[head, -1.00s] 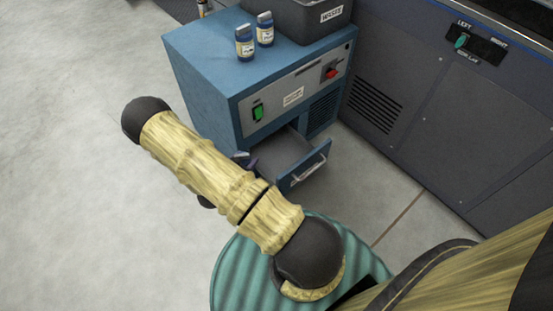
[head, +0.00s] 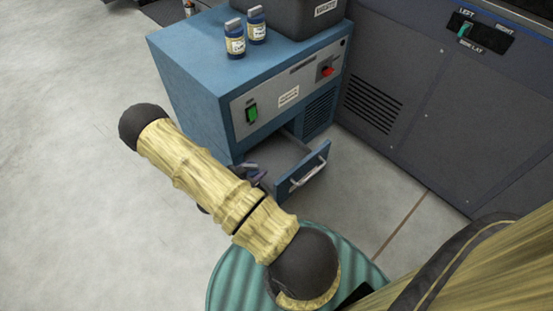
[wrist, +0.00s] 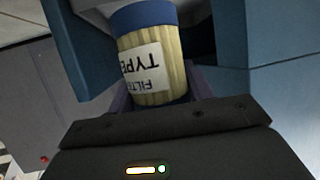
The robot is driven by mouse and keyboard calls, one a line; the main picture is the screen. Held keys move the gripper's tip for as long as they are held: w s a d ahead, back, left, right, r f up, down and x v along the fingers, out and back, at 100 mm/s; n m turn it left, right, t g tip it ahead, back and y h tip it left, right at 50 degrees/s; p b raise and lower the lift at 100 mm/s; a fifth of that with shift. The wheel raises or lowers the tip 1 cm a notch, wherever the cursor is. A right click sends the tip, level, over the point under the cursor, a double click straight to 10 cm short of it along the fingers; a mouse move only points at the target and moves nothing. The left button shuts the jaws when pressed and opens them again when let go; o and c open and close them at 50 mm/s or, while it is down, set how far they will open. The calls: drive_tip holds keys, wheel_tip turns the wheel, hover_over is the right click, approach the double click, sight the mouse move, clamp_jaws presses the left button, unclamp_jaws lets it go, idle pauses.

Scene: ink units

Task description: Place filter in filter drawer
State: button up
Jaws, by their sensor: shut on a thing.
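The filter (wrist: 152,62) is a cream pleated cylinder with a blue end cap and a white label reading "FILTER TYPE", upside down in the wrist view. My gripper (wrist: 160,92) is shut on it, one finger on each side. In the head view my gripper (head: 257,173) shows partly past my forearm, at the left side of the open drawer. The filter cannot be made out there. The filter drawer (head: 304,170) is pulled out from the lower front of the blue cabinet, with a silver handle on its front. My arm hides its near left part.
A dark machine (head: 425,100) stands at right. Floor is clear at left.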

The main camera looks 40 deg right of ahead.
drive_tip(key=d+r+b+x, duration=0.1)
drive_tip(key=r+b+x, duration=0.2)
drive_tip(key=b+x, duration=0.4)
drive_tip(key=shift+x, duration=3.45)
drive_tip(key=shift+f+b, duration=1.55)
drive_tip(key=shift+f, duration=0.8)
drive_tip(key=shift+f, duration=0.15)
drive_tip(key=o, duration=1)
